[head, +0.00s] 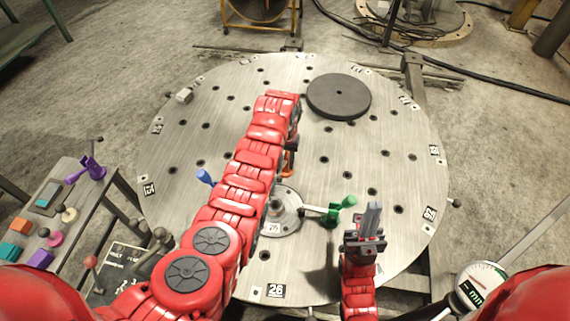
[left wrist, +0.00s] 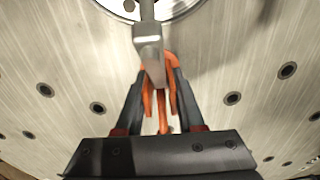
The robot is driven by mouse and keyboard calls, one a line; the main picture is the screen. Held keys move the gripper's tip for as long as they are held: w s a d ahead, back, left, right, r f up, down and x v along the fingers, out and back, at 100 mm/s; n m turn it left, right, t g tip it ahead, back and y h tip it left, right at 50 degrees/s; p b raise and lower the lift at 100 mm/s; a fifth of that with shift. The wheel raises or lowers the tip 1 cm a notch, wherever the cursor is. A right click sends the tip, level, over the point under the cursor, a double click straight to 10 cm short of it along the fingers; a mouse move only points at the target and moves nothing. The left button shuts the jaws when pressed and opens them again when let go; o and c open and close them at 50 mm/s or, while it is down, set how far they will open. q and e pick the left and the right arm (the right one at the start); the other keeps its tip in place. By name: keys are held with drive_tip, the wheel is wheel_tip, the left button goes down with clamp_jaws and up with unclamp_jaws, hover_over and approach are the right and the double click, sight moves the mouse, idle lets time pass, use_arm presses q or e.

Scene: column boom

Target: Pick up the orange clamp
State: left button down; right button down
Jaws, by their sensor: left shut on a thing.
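The orange clamp (head: 288,163) shows in the head view as a small orange part beside my left arm, over the round metal table. In the left wrist view the orange clamp (left wrist: 161,105) lies between the two dark fingers of my left gripper (left wrist: 158,75), which is shut on it. A grey metal bar runs from the clamp toward the round hub. In the head view my left arm hides most of the left gripper (head: 291,148) and part of the clamp. My right gripper (head: 371,217) is over the table's right front, its fingers close together with nothing seen between them.
The round table (head: 215,110) has many holes. A green clamp (head: 345,203) and a blue clamp (head: 205,177) stand around the central hub (head: 285,222). A dark disc (head: 339,96) lies at the back. A side bench at left holds a purple clamp (head: 92,167) and small blocks.

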use_arm(q)
drive_tip(key=shift+r, duration=0.1)
drive_tip(key=shift+w+r, duration=0.1)
drive_tip(key=shift+r, duration=0.1)
wheel_tip(320, 180, up, 9)
drive_tip(key=p, duration=0.3)
drive_tip(key=shift+f, duration=0.2)
drive_tip(key=shift+r, duration=0.45)
